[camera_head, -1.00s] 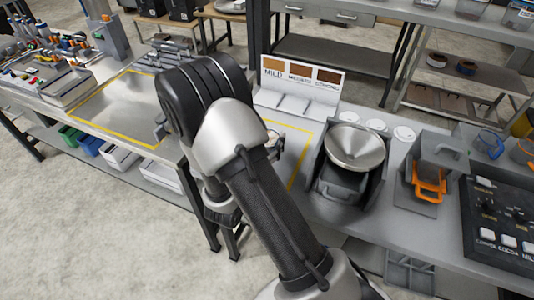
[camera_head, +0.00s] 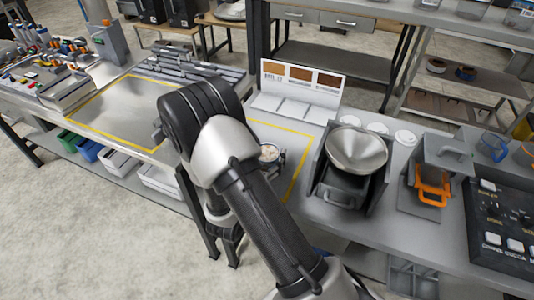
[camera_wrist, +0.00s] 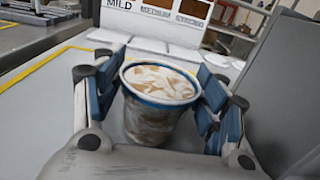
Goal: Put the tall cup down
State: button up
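The tall cup (camera_wrist: 160,95) has a blue rim and a pale, brown-flecked filling. It is upright between the blue-padded fingers of my gripper (camera_wrist: 160,88) in the wrist view. The pads meet its sides near the rim, and the cup looks held. In the head view the cup (camera_head: 269,153) shows just right of my arm, over the yellow-outlined area (camera_head: 298,178).
A sign stand (camera_head: 301,85) labelled mild, medium and strong stands behind the cup. A dispenser with a metal funnel (camera_head: 356,150) is to the right, with an orange-handled unit (camera_head: 432,183) beyond it. Another yellow-outlined area (camera_head: 118,112) at the left is clear.

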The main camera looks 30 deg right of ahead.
jog(key=shift+o, duration=0.8)
